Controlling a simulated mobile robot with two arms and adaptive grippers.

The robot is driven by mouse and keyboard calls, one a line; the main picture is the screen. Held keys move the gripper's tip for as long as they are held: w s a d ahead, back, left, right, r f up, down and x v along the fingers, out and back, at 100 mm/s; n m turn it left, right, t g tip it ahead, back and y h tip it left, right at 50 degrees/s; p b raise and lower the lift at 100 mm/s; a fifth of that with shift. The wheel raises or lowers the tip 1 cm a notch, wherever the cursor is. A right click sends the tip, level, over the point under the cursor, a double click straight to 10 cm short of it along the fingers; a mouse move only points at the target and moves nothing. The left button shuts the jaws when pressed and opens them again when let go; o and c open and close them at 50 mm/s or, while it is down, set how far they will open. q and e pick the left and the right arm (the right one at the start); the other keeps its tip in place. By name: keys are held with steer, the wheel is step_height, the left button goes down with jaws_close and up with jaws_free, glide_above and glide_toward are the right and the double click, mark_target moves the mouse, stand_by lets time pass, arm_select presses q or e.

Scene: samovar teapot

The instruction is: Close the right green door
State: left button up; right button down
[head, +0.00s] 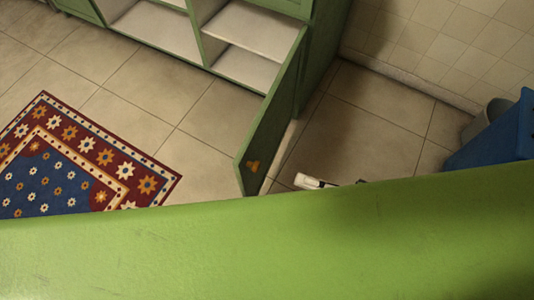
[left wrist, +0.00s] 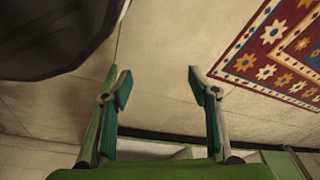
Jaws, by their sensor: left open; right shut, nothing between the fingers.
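The right green door (head: 270,122) stands wide open in the head view. It juts out from the right side of the green cabinet (head: 322,45) over the floor, with an orange emblem near its free end. The white shelves (head: 255,30) inside the cabinet are exposed. My right gripper (head: 318,183) shows only in small part, just right of the door's free end. It is shut and empty, and much of it is hidden; I cannot tell whether it touches the door. My left gripper (left wrist: 159,86) is open and empty in the left wrist view, and is not visible in the head view.
A red and blue patterned rug (head: 85,160) lies left of the door. Tiled floor (head: 365,125) is clear between the door and the right wall. A blue object (head: 492,135) and a grey bin (head: 485,118) stand at the right. The head view's lower part is blocked.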

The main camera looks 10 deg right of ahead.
mark_target(243, 158)
steer(key=p+x, duration=0.1)
steer(key=x, duration=1.2)
steer(key=shift+w+a, duration=0.2)
steer(key=shift+a, duration=0.05)
arm_select(q)
steer(key=f, duration=0.1)
steer(key=s+f, duration=0.1)
steer(key=f, duration=0.1)
steer(key=shift+s+a, duration=0.15)
steer(key=shift+s, duration=0.15)
arm_select(e)
steer(key=shift+f, duration=0.1)
arm_select(q)
steer(key=shift+s, duration=0.1)
arm_select(e)
steer(key=shift+a, duration=0.1)
